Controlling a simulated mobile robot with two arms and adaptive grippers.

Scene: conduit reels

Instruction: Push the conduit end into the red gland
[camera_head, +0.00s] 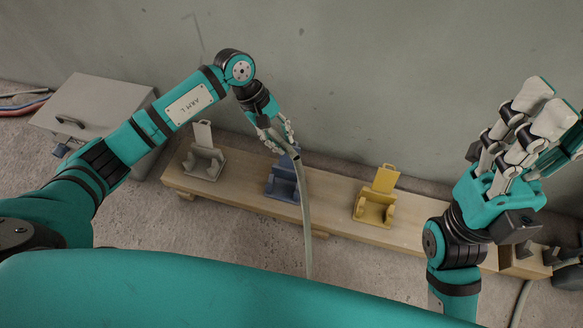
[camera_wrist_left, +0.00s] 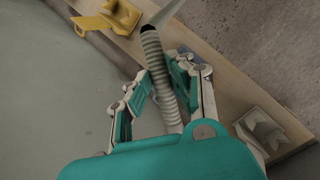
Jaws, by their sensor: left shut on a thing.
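A grey conduit (camera_head: 304,215) hangs from my left gripper (camera_head: 282,142) in the head view and runs down to behind my teal body. In the left wrist view the ribbed conduit (camera_wrist_left: 158,68) lies between the two fingers of my left gripper (camera_wrist_left: 162,80), which is shut on it. My left gripper is above and beside the blue holder on the bench. My right gripper (camera_head: 528,135) is raised at the right, away from the conduit, fingers upward; its opening is unclear. I see no red gland in either view.
A wooden bench (camera_head: 333,210) along the wall carries a grey holder (camera_head: 203,162), a blue holder (camera_head: 283,180) and a yellow holder (camera_head: 374,209). A grey box (camera_head: 95,112) stands at the left. My right arm hides part of the bench's right end.

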